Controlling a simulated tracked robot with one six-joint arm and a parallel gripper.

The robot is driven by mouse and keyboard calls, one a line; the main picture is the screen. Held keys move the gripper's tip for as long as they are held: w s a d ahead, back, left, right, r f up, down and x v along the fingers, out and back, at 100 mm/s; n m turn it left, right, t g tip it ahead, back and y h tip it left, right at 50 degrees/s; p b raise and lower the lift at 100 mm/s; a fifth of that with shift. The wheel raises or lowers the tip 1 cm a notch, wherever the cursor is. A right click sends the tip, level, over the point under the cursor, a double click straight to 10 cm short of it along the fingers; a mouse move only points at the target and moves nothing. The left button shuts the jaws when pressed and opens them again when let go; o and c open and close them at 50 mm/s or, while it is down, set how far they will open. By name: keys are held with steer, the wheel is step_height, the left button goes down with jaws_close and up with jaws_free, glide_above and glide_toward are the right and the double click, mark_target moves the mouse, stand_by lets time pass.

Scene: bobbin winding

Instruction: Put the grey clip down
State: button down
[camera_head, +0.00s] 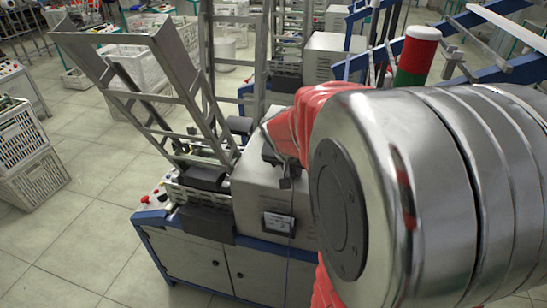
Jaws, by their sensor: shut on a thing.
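My gripper (277,158) shows small and dark at the end of my red arm, in front of the grey metal housing of the winding machine. It is shut on the grey clip (285,183), a small grey piece just below the fingers. My large silver arm joint fills the right of the view and hides what lies behind it. The clip's exact shape is too small to tell.
The winding machine's grey housing (262,203) stands on a blue-edged cabinet (190,258). A tilted metal frame (150,85) rises at its left. Crates (30,155) stand at the far left. Tiled floor (90,215) is clear between them.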

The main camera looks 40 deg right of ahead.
steer(key=shift+f, duration=0.35)
steer(key=shift+s+a+f, duration=0.1)
steer(key=shift+s+f, duration=0.15)
steer(key=shift+f, duration=0.2)
steer(key=c, duration=1.6)
jaws_free()
steer(key=shift+c, duration=0.2)
steer(key=shift+r, duration=0.6)
steer(key=v, duration=1.2)
steer(key=shift+w+r, duration=0.15)
steer(key=shift+w, duration=0.15)
